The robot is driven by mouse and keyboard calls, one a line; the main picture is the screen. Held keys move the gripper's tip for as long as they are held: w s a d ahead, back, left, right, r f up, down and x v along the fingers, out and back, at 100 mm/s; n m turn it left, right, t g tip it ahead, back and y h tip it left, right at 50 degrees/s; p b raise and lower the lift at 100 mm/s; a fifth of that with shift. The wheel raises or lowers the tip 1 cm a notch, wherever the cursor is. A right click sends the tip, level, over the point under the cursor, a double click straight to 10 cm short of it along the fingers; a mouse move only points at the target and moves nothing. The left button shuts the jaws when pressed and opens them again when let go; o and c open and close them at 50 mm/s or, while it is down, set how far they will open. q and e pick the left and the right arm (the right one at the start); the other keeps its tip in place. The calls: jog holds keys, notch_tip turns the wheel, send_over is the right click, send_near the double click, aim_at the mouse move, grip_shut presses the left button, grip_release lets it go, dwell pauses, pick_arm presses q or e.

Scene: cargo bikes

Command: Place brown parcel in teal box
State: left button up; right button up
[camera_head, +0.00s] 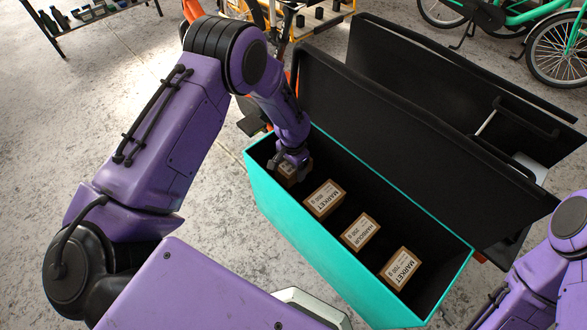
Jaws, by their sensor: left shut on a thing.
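The teal box (305,232) stands open in the middle, with a dark interior. My left gripper (294,164) reaches down into its far left end and is shut on a brown parcel (286,174). The gripper partly covers this parcel, and I cannot tell whether it touches the box floor. Brown parcels with white labels lie in a row in the box: one (325,200) nearest the gripper, one (360,233) in the middle, and one (401,268) toward the right end. My right arm shows at the lower right edge, but its gripper is out of view.
The box's black lid (400,145) stands open along the far side. A green bike (560,45) is at the upper right. A dark rack (85,15) with small items is at the upper left. The concrete floor (215,200) left of the box is clear.

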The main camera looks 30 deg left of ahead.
pick_arm(q)
jog(key=shift+w+f, duration=0.1)
jog(key=shift+f, duration=0.1)
jog(key=shift+f, duration=0.1)
jog(key=shift+f+b, duration=0.3)
jog(key=shift+f, duration=0.2)
jog(key=o, duration=1.4)
jog(key=shift+r, duration=0.35)
notch_tip(320, 180, up, 13)
jog(key=shift+f+p, duration=0.2)
jog(key=shift+p, duration=1.05)
